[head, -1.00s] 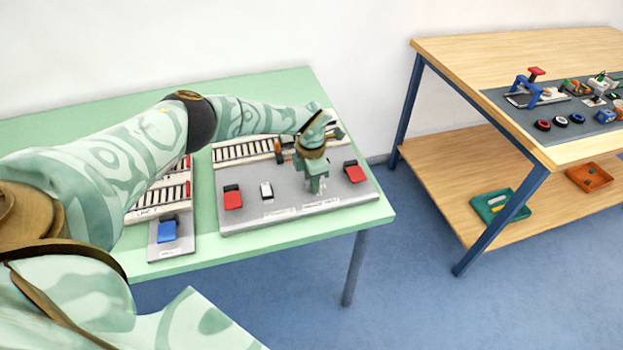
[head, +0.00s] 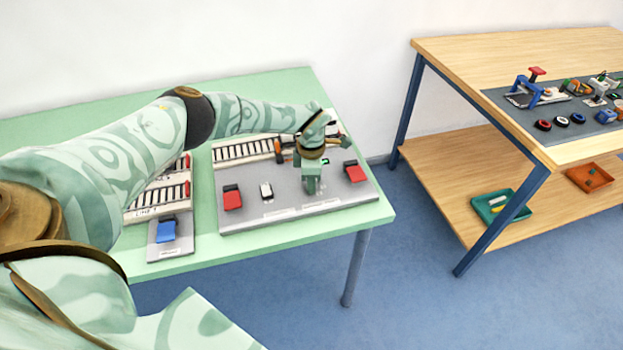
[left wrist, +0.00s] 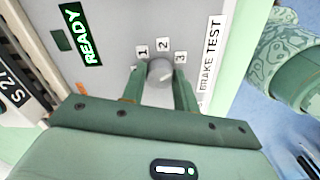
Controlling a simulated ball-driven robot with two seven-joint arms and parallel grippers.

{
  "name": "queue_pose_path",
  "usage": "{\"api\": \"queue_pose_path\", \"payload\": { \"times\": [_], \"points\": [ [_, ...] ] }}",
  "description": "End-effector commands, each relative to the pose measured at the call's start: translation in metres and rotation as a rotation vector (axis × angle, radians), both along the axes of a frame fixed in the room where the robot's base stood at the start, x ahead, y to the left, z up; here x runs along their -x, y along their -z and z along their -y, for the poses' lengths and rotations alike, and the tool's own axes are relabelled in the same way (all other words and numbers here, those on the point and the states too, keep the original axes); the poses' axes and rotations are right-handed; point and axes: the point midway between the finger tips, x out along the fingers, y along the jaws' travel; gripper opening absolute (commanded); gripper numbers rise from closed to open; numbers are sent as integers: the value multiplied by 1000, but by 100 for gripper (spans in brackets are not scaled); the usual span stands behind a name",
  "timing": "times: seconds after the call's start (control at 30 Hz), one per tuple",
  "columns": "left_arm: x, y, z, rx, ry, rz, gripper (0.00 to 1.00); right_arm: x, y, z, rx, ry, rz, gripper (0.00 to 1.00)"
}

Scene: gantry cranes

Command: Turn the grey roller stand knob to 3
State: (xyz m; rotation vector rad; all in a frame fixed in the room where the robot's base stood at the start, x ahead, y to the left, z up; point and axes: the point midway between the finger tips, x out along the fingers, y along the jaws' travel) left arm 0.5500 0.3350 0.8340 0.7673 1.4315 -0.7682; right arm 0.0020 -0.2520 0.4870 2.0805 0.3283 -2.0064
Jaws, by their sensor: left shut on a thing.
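The grey roller stand knob (left wrist: 160,72) is round and sits on the light grey panel, below the printed labels 1 (left wrist: 142,52), 2 (left wrist: 162,44) and 3 (left wrist: 180,57). My left gripper (left wrist: 160,82) is shut on the knob, one finger on each side. I cannot clearly tell which number the knob points to. In the head view my left gripper (head: 311,187) points down at the grey board (head: 285,200) and hides the knob. My right gripper is not in view.
A lit READY display (left wrist: 80,34) and a BRAKE TEST label (left wrist: 210,60) lie near the knob. Red switches (head: 233,199) (head: 355,172) and a white switch (head: 266,190) stand on the board. A blue switch (head: 166,231) is at left. A wooden workbench (head: 450,60) stands at right.

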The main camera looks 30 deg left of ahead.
Motion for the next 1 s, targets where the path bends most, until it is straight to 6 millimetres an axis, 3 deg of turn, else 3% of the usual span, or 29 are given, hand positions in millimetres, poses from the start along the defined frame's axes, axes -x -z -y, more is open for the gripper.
{"api": "queue_pose_path", "payload": {
  "times": [0.17,0.2,0.27,0.53,0.67,0.77,1.0],
  "points": [
    [-1,-1,0,0,0,4,7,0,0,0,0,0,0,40],
    [-1,-1,0,0,0,4,35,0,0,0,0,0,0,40],
    [-1,-1,0,0,-1,4,52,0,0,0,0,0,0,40],
    [0,-1,0,0,-1,1,52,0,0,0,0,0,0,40],
    [-1,-11,0,0,-1,4,52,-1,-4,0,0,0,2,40],
    [-1,-31,-1,-1,-2,5,52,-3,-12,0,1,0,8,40],
    [-2,-98,-1,0,-1,7,52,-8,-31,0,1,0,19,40]
  ]
}}
